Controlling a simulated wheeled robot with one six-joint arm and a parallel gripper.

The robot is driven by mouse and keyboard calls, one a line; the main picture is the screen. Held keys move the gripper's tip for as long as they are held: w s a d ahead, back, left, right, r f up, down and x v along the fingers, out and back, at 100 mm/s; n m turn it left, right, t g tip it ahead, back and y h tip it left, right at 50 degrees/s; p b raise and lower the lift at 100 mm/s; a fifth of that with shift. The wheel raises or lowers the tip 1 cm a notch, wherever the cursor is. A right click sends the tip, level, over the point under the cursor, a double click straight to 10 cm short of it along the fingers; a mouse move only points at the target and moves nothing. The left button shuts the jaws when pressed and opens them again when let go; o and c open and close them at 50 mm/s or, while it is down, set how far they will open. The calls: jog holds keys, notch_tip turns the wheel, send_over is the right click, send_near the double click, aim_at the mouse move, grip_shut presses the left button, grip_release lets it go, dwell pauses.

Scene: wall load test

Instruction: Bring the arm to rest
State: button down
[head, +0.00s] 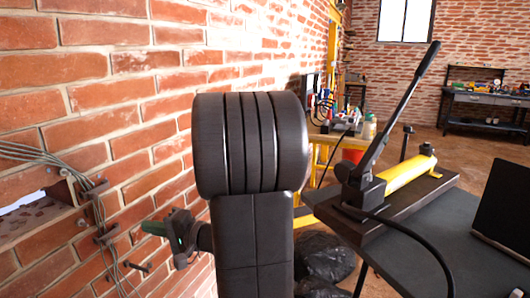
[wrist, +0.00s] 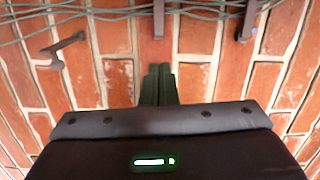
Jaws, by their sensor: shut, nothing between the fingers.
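My gripper (head: 153,228) shows in the head view at the lower left, its green fingers pointing left toward the brick wall (head: 105,70). In the wrist view my gripper (wrist: 159,72) has its two green fingers together, with nothing held. Brick wall (wrist: 215,75) lies beyond the fingertips there; I cannot tell the exact gap. My dark arm stands in the middle of the head view and hides part of the wall and room behind it.
Grey cables (head: 40,155) run along the wall on brackets (head: 105,237), close to my gripper. A wall recess (head: 35,225) is at the left. A yellow hand pump (head: 405,175) stands on a dark table (head: 440,240) at right. Black bags (head: 325,258) lie between.

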jog(key=shift+w+n+g+y+p, duration=0.15)
jog(key=shift+w+n+g+p, duration=0.4)
jog(key=shift+g, duration=0.25)
jog(key=shift+w+n+g+y+p, duration=0.15)
jog(key=shift+w+n+g+p, duration=0.25)
jog(key=shift+g+p, duration=0.35)
jog(key=shift+s, duration=0.1)
